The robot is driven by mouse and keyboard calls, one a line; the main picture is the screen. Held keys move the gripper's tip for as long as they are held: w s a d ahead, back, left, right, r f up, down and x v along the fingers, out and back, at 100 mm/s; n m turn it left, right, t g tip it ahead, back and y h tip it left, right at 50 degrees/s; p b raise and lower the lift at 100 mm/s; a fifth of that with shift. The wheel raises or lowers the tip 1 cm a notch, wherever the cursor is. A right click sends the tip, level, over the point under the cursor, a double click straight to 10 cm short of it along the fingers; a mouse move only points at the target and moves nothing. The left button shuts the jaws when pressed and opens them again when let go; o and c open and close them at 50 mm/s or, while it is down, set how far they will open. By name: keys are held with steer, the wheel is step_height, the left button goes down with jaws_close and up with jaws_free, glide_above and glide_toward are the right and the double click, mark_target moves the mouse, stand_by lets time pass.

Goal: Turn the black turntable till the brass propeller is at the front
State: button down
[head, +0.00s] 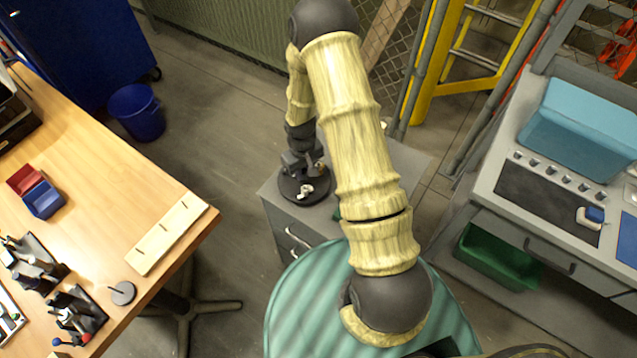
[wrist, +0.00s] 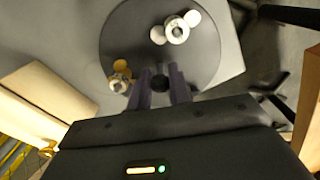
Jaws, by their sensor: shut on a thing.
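The black turntable (head: 290,188) is a round disc on a grey cabinet, left of my arm in the head view. It fills the upper middle of the wrist view (wrist: 203,62). A silver propeller (wrist: 176,30) sits near the disc's far edge in the wrist view and at the near side in the head view (head: 306,190). The brass propeller (wrist: 120,77) sits at the disc's left edge in the wrist view, just left of my fingers. My gripper (wrist: 158,76) is shut on a dark round knob (wrist: 159,83) at the disc's edge.
A wooden workbench (head: 150,190) with tools and bins stands to the left. A ribbed green tank (head: 300,310) is in front of the cabinet (head: 285,225). A grey counter with a blue bin (head: 580,125) stands at the right.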

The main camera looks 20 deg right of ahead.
steer(key=shift+n+p, duration=0.4)
steer(key=shift+n, duration=1.3)
steer(key=shift+n, duration=0.8)
steer(key=shift+n+p, duration=0.45)
steer(key=shift+n, duration=0.75)
steer(key=shift+n+p, duration=0.55)
steer(key=shift+n, duration=0.95)
steer(key=c, duration=1.4)
jaws_free()
